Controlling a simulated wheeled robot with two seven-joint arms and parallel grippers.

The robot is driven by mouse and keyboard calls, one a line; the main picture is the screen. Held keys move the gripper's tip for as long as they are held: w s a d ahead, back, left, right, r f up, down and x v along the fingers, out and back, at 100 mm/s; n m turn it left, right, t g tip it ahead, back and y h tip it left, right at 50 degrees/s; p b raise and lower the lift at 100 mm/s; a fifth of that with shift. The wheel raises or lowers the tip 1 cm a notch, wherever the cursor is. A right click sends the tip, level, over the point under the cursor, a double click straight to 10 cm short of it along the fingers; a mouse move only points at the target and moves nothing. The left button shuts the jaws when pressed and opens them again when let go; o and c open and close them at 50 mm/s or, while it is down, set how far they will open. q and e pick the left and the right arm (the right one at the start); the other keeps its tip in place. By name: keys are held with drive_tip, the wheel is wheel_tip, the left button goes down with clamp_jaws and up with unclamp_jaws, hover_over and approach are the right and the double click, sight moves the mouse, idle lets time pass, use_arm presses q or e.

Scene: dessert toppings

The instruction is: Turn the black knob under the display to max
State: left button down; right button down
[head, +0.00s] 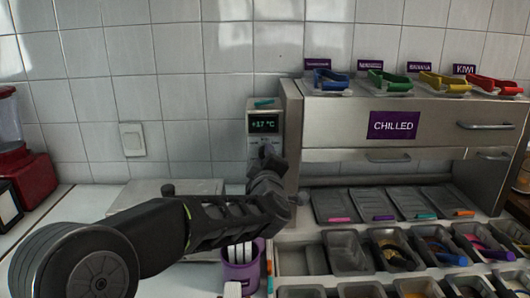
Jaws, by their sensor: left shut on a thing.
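The display (264,123) is on a narrow pale control panel fixed to the left side of the chilled cabinet, and it reads +17 °C. My left gripper (268,158) is raised against the panel just below the display. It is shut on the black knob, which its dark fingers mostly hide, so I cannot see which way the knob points. My right gripper is out of view.
Several grey topping tubs (346,252) fill the counter below. A purple cup (241,275) stands below my left forearm. A red blender (29,177) is far left.

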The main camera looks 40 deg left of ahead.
use_arm(q)
drive_tip(key=m+p, duration=0.6)
drive_tip(key=m, duration=0.5)
drive_tip(key=shift+d+f, duration=0.1)
drive_tip(key=shift+m, duration=0.3)
drive_tip(key=c, duration=1.1)
unclamp_jaws()
drive_tip(key=shift+o, duration=0.2)
drive_tip(key=v, duration=0.7)
drive_tip(key=shift+s+d+b, duration=0.25)
drive_tip(key=shift+s+b, duration=0.05)
